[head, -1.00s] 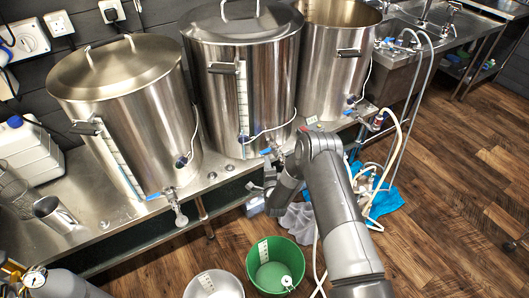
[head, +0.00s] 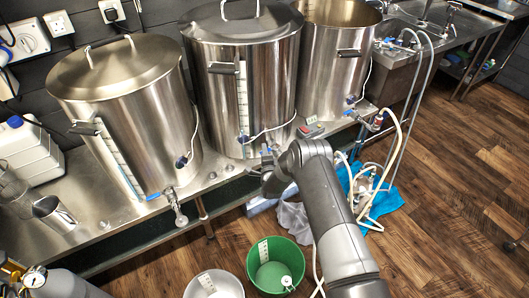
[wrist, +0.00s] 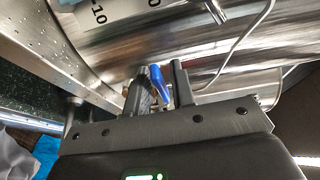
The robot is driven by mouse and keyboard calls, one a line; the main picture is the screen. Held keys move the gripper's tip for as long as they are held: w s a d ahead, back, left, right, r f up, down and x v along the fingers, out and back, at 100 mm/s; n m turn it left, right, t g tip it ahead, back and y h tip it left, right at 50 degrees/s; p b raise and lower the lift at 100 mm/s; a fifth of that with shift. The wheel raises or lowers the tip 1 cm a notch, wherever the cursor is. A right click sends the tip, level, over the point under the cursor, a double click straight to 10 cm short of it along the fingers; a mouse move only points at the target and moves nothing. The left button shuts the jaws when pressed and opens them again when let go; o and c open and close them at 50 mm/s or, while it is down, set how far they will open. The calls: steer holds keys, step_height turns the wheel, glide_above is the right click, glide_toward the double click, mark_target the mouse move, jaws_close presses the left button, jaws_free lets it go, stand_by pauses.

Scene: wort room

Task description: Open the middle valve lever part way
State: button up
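The middle steel pot (head: 270,85) stands on the steel bench, with its valve low on the front. In the wrist view the valve's blue lever (wrist: 160,82) sticks up between the two dark fingers of my gripper (wrist: 158,88). The fingers stand apart on either side of the lever, with a narrow gap showing; I see no firm grip. In the head view my gripper (head: 266,170) is at the middle pot's valve and hides much of it. The exact lever angle is hard to tell.
The left pot (head: 125,115) and right pot (head: 335,60) stand close on either side, with their own valves. Hoses and a blue cloth (head: 386,203) lie at right.

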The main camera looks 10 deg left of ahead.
jaws_close()
steer(key=shift+d, duration=0.15)
steer(key=shift+s+d+n+g+y, duration=0.15)
steer(key=shift+d+n+g+y, duration=0.2)
steer(key=shift+n+y, duration=0.45)
steer(key=shift+s+d+n+g+y, duration=0.15)
steer(key=shift+d+n+g+y, duration=0.05)
steer(key=shift+n+g+y, duration=0.4)
steer(key=shift+s+d+n+g+y, duration=0.25)
steer(key=shift+n+g+y, duration=0.1)
steer(key=shift+y, duration=0.4)
steer(key=shift+s+d+n+g+y, duration=0.1)
steer(key=shift+d+n+g+y, duration=0.1)
steer(key=shift+n+g+y, duration=0.4)
steer(key=shift+o, duration=1.1)
jaws_free()
steer(key=shift+a+m, duration=0.2)
steer(key=shift+m, duration=0.05)
